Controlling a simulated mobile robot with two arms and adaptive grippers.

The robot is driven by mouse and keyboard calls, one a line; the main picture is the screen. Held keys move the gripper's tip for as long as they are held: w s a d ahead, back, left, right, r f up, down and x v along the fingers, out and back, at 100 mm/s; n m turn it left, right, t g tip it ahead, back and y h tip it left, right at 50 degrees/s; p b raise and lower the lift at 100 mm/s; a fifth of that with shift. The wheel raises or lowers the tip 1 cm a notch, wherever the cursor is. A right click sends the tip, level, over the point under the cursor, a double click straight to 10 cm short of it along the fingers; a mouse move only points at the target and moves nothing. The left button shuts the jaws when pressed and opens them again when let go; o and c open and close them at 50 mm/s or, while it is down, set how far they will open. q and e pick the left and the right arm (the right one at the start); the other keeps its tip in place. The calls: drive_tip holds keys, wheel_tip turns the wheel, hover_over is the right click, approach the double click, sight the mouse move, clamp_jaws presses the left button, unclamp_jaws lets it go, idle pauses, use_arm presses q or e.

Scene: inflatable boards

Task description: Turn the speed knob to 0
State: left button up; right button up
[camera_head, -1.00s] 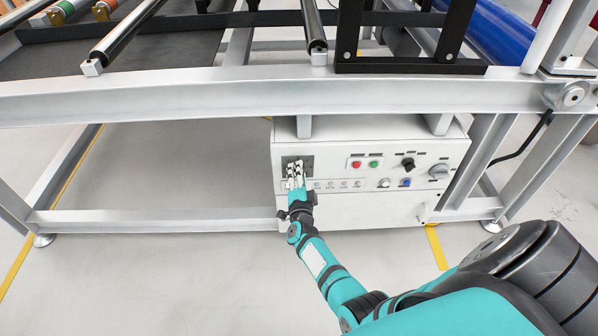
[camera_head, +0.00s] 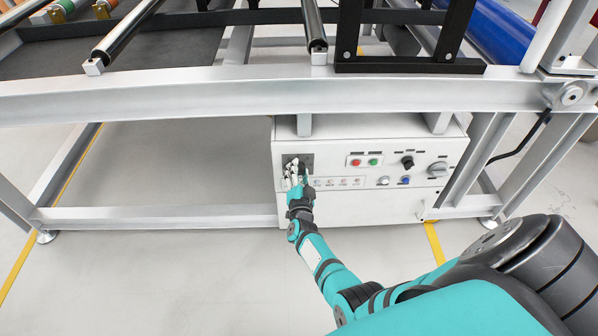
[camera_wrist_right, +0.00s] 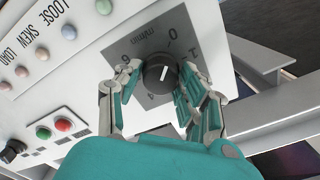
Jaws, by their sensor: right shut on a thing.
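The speed knob (camera_wrist_right: 161,74) is round and black with a white pointer line. It sits on a grey dial plate (camera_wrist_right: 125,47) marked "m/min" and numbers, including 0 and 1. In the right wrist view the line points up and slightly right, roughly toward the 0; the exact setting is hard to read. My right gripper (camera_head: 295,168) is at the left end of the control box (camera_head: 345,207), shut on the knob with fingers on both its sides. In the head view the gripper hides the knob. My left gripper is not in view.
Red (camera_head: 356,162) and green (camera_head: 373,162) buttons, a black selector (camera_head: 407,162) and a grey rotary switch (camera_head: 438,169) are right of my gripper. A row of small lamps runs below. A metal frame beam (camera_head: 200,94) crosses above the box. The floor in front is clear.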

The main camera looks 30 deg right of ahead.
drive_tip(key=shift+f, duration=0.1)
drive_tip(key=o, duration=1)
drive_tip(key=shift+o, duration=0.8)
drive_tip(key=v, duration=0.7)
drive_tip(key=shift+s, duration=0.25)
drive_tip(key=shift+a, duration=0.15)
